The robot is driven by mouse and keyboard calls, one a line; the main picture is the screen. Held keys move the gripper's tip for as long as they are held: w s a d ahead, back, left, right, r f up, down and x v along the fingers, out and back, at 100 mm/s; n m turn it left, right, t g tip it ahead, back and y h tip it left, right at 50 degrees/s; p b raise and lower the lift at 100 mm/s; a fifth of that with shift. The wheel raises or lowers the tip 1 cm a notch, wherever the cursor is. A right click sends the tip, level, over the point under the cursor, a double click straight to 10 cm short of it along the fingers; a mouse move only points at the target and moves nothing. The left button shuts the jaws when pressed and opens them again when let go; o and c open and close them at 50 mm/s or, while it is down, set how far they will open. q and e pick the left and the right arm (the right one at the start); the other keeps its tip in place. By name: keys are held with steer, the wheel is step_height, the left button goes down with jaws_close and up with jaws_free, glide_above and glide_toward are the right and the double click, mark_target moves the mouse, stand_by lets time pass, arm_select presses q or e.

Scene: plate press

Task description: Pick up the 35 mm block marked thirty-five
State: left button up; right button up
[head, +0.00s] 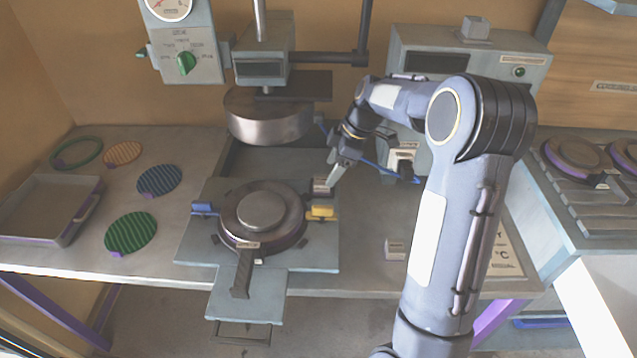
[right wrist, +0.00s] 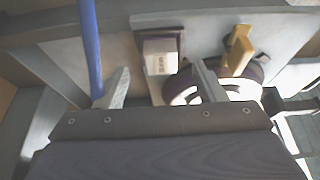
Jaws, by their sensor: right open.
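A small pale block with a dark label (head: 321,184) stands at the right rear of the plate press, just behind a yellow piece. It also shows in the right wrist view (right wrist: 160,62), its label too small to read. A second small block (head: 395,248) stands on the bench to the right of the press; I cannot tell the number on it either. My right gripper (head: 338,172) is open and points down beside the first block. In the right wrist view its two fingers (right wrist: 161,84) are spread, with that block seen between and beyond them. My left gripper is out of view.
The press's round plate (head: 261,210) has a handle toward the front, with a yellow piece (head: 322,212) at right and a blue one (head: 205,208) at left. The press head (head: 268,115) hangs behind. Patterned discs (head: 131,232) and a tray (head: 45,240) lie left.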

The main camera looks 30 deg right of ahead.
mark_target(323, 180)
steer(key=x, duration=0.4)
steer(key=shift+w+a+f+p, duration=0.15)
steer(key=shift+a+f+p, duration=0.15)
steer(key=shift+p, duration=0.1)
steer(key=c, duration=1.2)
